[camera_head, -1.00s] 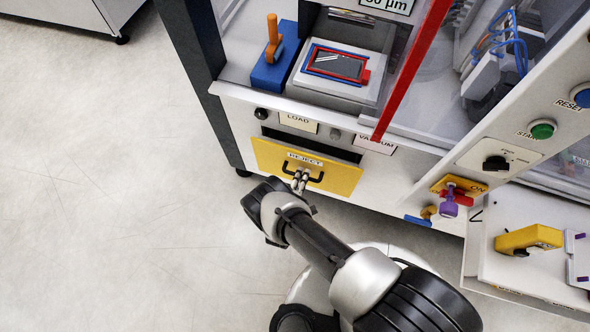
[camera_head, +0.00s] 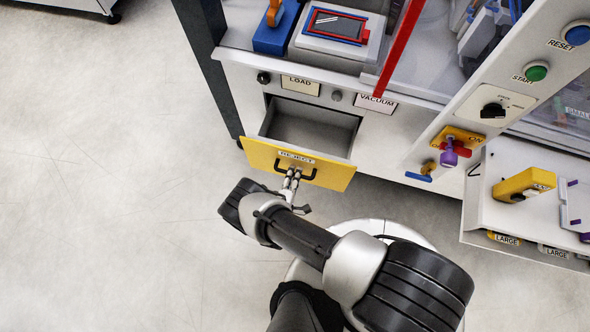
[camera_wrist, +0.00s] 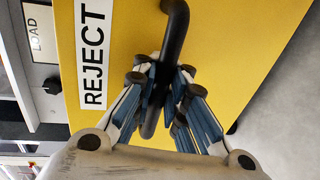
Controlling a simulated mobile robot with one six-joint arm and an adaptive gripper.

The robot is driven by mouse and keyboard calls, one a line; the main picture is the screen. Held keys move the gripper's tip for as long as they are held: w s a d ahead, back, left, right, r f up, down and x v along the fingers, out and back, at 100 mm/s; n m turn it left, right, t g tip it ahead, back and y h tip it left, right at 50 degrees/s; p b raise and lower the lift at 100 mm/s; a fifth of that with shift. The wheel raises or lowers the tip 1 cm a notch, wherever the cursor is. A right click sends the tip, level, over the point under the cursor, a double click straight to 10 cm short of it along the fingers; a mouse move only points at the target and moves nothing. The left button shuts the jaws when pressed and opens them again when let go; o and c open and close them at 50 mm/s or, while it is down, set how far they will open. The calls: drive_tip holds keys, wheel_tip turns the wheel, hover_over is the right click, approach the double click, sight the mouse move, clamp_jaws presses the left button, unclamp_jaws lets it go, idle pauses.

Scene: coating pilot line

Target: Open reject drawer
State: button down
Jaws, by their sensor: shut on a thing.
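The reject drawer (camera_head: 297,164) has a yellow front with a white REJECT label and a black bar handle (camera_head: 312,172). It stands pulled out of the machine, and its grey inside shows from above, with nothing seen in it. My gripper (camera_head: 292,176) is shut on the handle, near its middle. In the wrist view, the fingers of my gripper (camera_wrist: 163,85) close around the dark handle (camera_wrist: 174,35), in front of the yellow drawer front (camera_wrist: 230,50). The REJECT label (camera_wrist: 94,50) is beside them.
A LOAD label (camera_head: 301,85) and a VACUUM label (camera_head: 377,102) sit above the drawer. A purple-knobbed key switch (camera_head: 449,155) and a shelf with a yellow tool (camera_head: 524,184) are at the right. The floor (camera_head: 100,200) at the left is clear.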

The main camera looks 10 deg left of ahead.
drive_tip(key=shift+r, duration=0.15)
drive_tip(key=c, duration=1.6)
unclamp_jaws()
drive_tip(key=shift+c, duration=0.2)
drive_tip(key=v, duration=1.2)
drive_tip(key=shift+a, duration=0.1)
